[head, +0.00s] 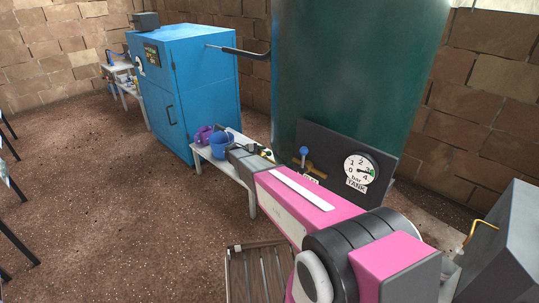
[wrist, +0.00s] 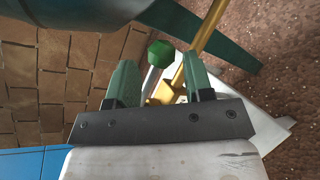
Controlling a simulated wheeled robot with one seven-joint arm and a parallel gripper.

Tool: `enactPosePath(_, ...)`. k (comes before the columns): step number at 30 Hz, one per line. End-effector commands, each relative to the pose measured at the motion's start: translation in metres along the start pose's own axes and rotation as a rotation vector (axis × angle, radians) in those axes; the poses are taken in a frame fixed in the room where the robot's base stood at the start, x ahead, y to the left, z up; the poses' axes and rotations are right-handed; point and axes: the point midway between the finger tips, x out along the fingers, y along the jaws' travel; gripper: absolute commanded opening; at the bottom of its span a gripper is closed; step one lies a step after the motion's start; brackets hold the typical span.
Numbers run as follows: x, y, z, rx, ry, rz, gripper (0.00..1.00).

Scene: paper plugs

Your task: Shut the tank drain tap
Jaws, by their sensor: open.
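In the wrist view a tap shows a faceted green knob (wrist: 160,53) on a silver lever, which slants down to a brass body (wrist: 167,90). A brass pipe (wrist: 206,30) runs up from it. My gripper (wrist: 158,62) is open, with its green fingers on either side of the lever and knob in the picture; I cannot tell whether they touch. In the head view my gripper (head: 264,152) is beside the dark green tank (head: 350,70), low down, and my pink arm hides the area beneath. A blue-knobbed brass tap (head: 304,151) is on the dark panel there.
A pressure gauge (head: 360,169) marked TANK sits on the panel. A low bench (head: 226,165) holds a blue mug (head: 221,146) and a purple item near my gripper. A blue cabinet (head: 190,85) stands behind. A slatted stool or rack (head: 262,270) is in front. The floor at left is mostly open.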

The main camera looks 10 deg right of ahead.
Motion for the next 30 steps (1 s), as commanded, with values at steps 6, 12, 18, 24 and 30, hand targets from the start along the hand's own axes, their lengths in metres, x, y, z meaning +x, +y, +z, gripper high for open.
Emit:
enactPosePath(6,0.03,0.0,0.0,0.0,-0.001,0.0,0.47)
enactPosePath(12,0.039,0.0,0.0,0.0,0.001,0.001,0.47)
enactPosePath(18,0.04,0.0,0.0,0.0,0.001,0.001,0.47)
enactPosePath(24,0.04,0.0,0.0,0.0,0.001,0.0,0.01)
enactPosePath(30,0.038,-0.001,-0.001,-0.002,0.0,-0.001,0.0)
